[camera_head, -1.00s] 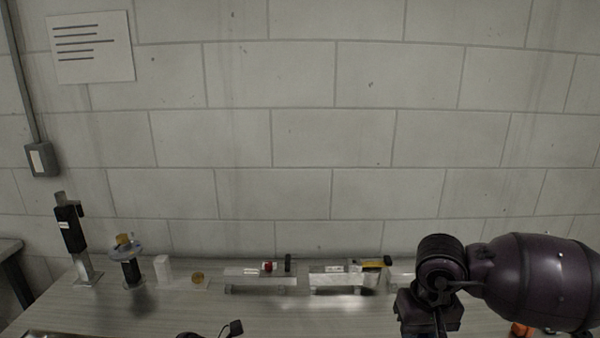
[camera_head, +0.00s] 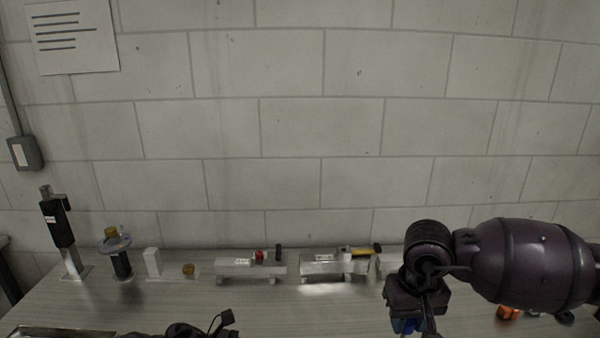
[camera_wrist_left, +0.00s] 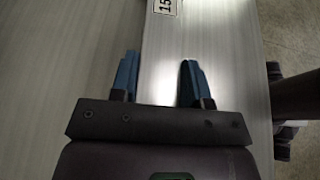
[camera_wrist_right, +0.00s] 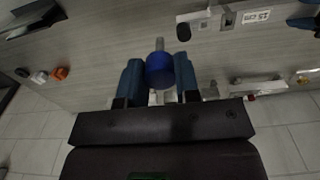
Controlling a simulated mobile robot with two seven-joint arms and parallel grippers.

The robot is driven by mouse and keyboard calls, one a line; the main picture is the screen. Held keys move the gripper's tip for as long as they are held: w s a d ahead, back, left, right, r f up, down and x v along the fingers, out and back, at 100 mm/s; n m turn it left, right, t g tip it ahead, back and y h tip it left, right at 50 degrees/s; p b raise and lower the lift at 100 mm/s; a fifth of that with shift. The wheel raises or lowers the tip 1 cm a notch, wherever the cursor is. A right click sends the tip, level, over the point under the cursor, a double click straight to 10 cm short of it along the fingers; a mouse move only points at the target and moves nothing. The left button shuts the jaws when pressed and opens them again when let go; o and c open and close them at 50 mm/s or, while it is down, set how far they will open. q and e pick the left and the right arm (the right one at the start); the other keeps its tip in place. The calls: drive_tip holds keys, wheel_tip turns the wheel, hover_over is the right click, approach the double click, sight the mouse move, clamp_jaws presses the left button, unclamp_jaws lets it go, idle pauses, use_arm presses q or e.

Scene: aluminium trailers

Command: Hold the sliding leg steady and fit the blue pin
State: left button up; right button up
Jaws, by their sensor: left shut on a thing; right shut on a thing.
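My right gripper (camera_wrist_right: 159,85) is shut on the blue pin (camera_wrist_right: 160,70), gripping its round blue knob; its grey metal tip points away from the fingers. In the head view, my right gripper's blue fingers (camera_head: 405,326) show at the bottom edge, right of centre. My left gripper (camera_wrist_left: 160,78) is shut on a bright aluminium piece (camera_wrist_left: 190,45), apparently the sliding leg, with a number label (camera_wrist_left: 165,6) at its far end. In the right wrist view, a labelled metal bar (camera_wrist_right: 228,20) with a dark hole lies ahead and right of the pin, apart from it.
Along the back of the bench (camera_head: 270,310) stand a black-and-silver jack (camera_head: 57,222), a round-topped stand (camera_head: 120,262), a white block (camera_head: 152,262) and aluminium blocks (camera_head: 236,268). Orange pieces (camera_head: 505,312) lie at right. A metal edge (camera_head: 60,332) shows at lower left.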

drive_tip(key=shift+a, duration=0.25)
drive_tip(key=w+a+f+m, duration=0.1)
drive_tip(key=w+a+f, duration=0.2)
drive_tip(key=a, duration=0.3)
drive_tip(key=w+a+f+m, duration=0.1)
drive_tip(key=w+a+f, duration=0.2)
drive_tip(key=a, duration=0.4)
drive_tip(key=shift+w+a+m, duration=0.15)
drive_tip(key=shift+w+m, duration=0.15)
drive_tip(key=shift+w, duration=0.5)
drive_tip(key=shift+f, duration=0.2)
drive_tip(key=shift+f, duration=2.8)
drive_tip(key=shift+f, duration=2.55)
